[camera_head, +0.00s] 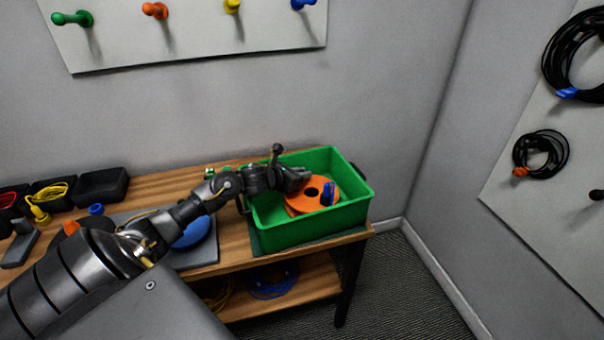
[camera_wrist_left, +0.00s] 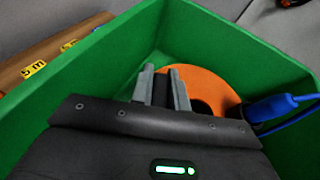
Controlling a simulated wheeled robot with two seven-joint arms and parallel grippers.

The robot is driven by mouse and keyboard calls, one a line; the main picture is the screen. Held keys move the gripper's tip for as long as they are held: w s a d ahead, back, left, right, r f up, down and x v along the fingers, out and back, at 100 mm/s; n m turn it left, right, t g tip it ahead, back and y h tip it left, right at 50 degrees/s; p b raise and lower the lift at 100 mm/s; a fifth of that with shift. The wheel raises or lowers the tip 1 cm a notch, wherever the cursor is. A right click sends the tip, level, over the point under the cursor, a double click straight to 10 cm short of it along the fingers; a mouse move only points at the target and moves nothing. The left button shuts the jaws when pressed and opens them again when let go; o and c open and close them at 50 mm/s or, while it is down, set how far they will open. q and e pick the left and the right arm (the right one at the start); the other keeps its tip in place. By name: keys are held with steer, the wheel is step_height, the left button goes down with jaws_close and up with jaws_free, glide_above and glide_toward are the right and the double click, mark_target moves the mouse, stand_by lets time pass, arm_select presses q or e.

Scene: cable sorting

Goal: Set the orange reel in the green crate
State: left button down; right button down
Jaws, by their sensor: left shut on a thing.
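The orange reel (camera_head: 298,207) is inside the green crate (camera_head: 350,216), at the right end of the wooden table. In the left wrist view the reel (camera_wrist_left: 205,88) shows behind the fingers, within the crate's walls (camera_wrist_left: 100,75). My left gripper (camera_head: 300,178) reaches into the crate from the left and is shut on the orange reel. The left fingers (camera_wrist_left: 163,88) also show in the left wrist view, at the reel's near edge. A blue connector (camera_wrist_left: 270,108) is at the reel's right side. Whether the reel touches the crate floor is hard to tell. My right gripper is not in view.
A grey board with a blue disc (camera_head: 192,234) lies left of the crate. Black bins (camera_head: 101,186) stand at the table's left. Pegs hang on the wall board (camera_head: 190,38) above. Cable coils (camera_head: 541,155) hang at right. A lower shelf (camera_head: 310,290) holds coils.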

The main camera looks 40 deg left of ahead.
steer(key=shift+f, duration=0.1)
arm_select(q)
steer(key=shift+f, duration=0.1)
steer(key=c, duration=1.4)
jaws_free()
steer(key=shift+o, duration=0.2)
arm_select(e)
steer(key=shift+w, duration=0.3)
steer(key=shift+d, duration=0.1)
arm_select(q)
steer(key=b+v, duration=0.1)
steer(key=v, duration=0.5)
steer(key=shift+v, duration=0.8)
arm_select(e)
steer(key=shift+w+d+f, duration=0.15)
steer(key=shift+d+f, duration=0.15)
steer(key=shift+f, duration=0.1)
arm_select(q)
steer(key=shift+w, duration=0.1)
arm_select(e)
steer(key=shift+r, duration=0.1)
